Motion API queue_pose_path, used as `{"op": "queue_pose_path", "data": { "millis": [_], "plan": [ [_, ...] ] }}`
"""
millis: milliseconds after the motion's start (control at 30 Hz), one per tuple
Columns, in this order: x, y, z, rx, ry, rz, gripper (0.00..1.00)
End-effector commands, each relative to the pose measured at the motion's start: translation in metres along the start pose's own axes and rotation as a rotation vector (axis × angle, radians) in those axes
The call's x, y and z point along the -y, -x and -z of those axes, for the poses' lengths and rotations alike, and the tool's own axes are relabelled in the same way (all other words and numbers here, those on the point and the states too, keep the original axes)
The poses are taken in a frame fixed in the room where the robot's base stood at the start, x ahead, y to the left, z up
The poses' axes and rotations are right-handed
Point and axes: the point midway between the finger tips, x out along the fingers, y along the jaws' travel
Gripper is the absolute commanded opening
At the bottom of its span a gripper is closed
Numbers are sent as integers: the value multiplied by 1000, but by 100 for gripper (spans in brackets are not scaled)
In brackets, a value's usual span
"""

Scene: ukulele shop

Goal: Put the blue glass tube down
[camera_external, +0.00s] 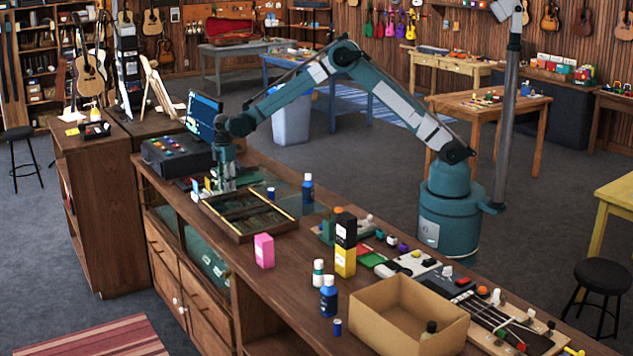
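My gripper (226,186) points down at the back left end of a shallow wooden tray (240,236) on the counter. Its fingers are too small and dark here to tell whether they are open or shut, or whether anything is between them. I cannot make out a blue glass tube for certain. A small blue cylinder (271,193) stands by the tray's back edge, to the right of my gripper. Another short blue cylinder (337,327) stands near the counter's front edge, left of the cardboard box.
Blue bottles (308,189) (328,298), a pink box (264,251) and a yellow-black box stack (345,245) stand right of the tray. An open cardboard box (372,310) and a ukulele (500,320) lie farther right. A dark button-topped device (176,155) is left of my gripper.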

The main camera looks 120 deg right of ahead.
Motion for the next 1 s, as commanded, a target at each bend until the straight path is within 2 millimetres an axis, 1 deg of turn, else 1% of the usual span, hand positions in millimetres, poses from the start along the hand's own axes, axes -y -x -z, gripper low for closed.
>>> {"op": "queue_pose_path", "data": {
  "millis": [267, 367, 467, 667, 1000],
  "plan": [
    [0, 1, 0, 0, 0, 0, 31],
    [0, 4, 0, 0, 0, 0, 31],
    [0, 11, 0, 0, 0, 0, 31],
    [0, 36, 0, 0, 0, 0, 31],
    [0, 91, 0, 0, 0, 0, 31]
  ]
}}
